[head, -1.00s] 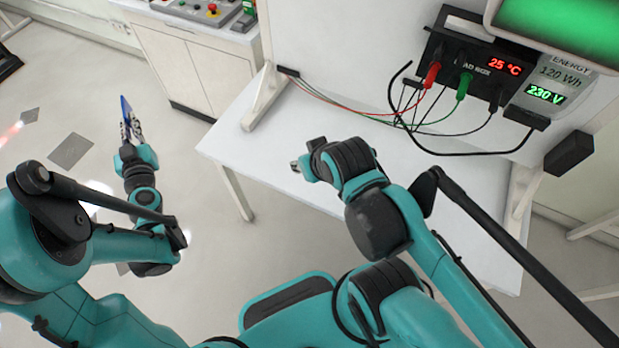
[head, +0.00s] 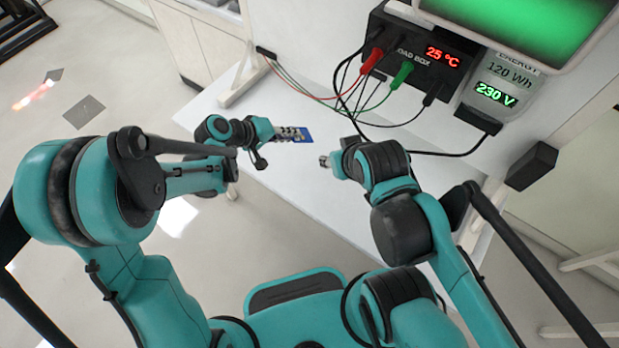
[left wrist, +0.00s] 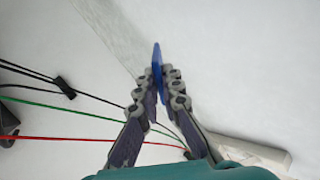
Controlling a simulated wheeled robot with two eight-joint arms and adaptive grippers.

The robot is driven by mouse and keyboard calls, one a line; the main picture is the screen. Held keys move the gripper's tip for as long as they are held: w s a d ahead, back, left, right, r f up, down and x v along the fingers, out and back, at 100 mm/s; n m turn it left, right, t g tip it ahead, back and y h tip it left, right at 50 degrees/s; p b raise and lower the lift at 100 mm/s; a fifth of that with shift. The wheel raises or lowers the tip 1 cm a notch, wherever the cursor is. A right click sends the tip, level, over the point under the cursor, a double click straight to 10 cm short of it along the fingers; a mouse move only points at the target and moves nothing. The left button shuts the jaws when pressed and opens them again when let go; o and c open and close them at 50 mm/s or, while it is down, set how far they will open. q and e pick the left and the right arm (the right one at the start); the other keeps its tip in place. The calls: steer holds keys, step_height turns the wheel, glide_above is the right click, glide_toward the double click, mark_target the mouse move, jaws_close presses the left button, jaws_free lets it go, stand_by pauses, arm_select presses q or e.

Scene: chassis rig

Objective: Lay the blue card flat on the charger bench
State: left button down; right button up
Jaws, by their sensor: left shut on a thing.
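The blue card (head: 305,136) is held in my left gripper (head: 291,134), over the white charger bench (head: 290,176) in the head view. In the left wrist view the card (left wrist: 157,60) shows nearly edge-on, pinched between the fingertips of the left gripper (left wrist: 160,85). The fingers hide part of the card. It appears above the bench top, though the gap cannot be judged. My right gripper (head: 326,161) is partly visible at the end of the right arm, right of the card; its fingers are too unclear to read.
A black load box (head: 405,58) with red and green plugs stands at the back of the bench. Several thin cables (head: 325,98) run across the back to the left. A green screen (head: 520,25) is at upper right. The bench's front middle looks bare.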

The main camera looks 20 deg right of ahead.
arm_select(q)
steer(key=s+d+f+g, duration=0.2)
steer(key=s+g, duration=0.1)
steer(key=s, duration=0.2)
steer(key=b, duration=0.7)
glide_above(304, 180)
step_height(304, 180, down, 9)
steer(key=shift+f, duration=0.1)
steer(key=shift+f+b, duration=0.55)
steer(key=shift+b, duration=0.05)
steer(key=shift+r, duration=0.1)
steer(key=c, duration=1.9)
jaws_free()
steer(key=shift+o, duration=0.2)
